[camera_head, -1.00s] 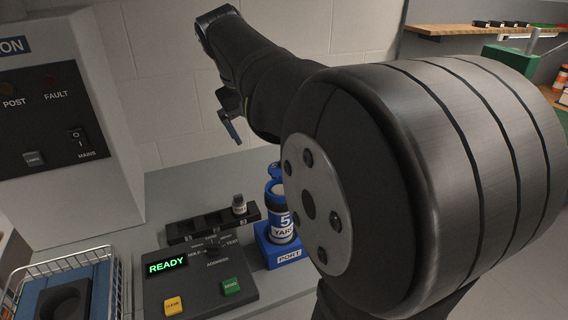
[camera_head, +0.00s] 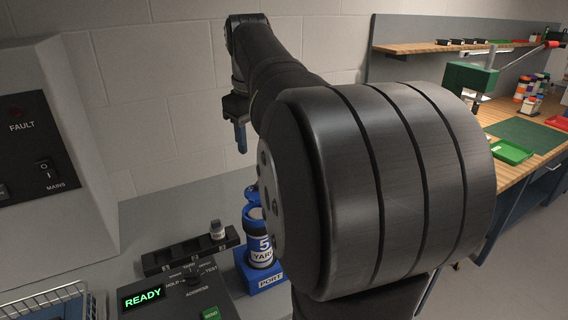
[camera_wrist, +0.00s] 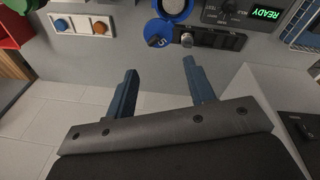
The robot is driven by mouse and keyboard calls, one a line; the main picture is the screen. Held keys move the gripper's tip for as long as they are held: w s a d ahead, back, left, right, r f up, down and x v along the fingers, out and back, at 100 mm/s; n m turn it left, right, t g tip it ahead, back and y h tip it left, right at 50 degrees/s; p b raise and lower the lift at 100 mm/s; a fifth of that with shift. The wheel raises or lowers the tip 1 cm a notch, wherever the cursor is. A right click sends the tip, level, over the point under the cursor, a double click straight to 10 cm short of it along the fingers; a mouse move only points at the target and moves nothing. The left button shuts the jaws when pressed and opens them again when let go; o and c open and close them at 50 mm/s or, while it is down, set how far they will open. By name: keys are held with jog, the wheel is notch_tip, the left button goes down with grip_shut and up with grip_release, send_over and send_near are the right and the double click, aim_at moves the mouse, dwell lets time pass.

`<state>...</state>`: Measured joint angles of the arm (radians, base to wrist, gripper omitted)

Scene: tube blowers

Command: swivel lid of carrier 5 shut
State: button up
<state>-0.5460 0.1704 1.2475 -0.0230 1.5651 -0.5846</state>
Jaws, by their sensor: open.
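Carrier 5 (camera_head: 260,240) is a dark canister with a blue "5" and "YARD" label. It stands upright in the blue port base (camera_head: 262,277), partly hidden by my arm. Its blue lid (camera_head: 252,193) is swung out to the back, off the mouth. In the wrist view the carrier's pale round mouth (camera_wrist: 174,7) is uncovered, and the lid (camera_wrist: 158,33), marked 5, sits beside it. My gripper (camera_head: 241,138) is raised behind the carrier, apart from it. In the wrist view my gripper (camera_wrist: 160,75) has its blue fingers spread and empty, with the lid beyond the tips.
A dark rack (camera_head: 190,254) with a small vial (camera_head: 217,230) stands left of the carrier. The READY control panel (camera_head: 165,298) is in front. A wire basket (camera_head: 50,306) is at lower left. A wooden bench (camera_head: 530,136) with a green mat stands at right.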

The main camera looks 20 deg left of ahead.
jog(key=w+d+r+n+g+y, duration=0.2)
jog(key=w+d+n+y, duration=0.2)
jog(key=w+d+n, duration=0.15)
jog(key=shift+m, duration=0.35)
jog(key=x, duration=1.7)
jog(key=shift+d+f, duration=0.15)
jog(key=shift+f, duration=0.35)
jog(key=shift+c, duration=0.4)
jog(key=c, duration=0.9)
jog(key=shift+t, duration=0.3)
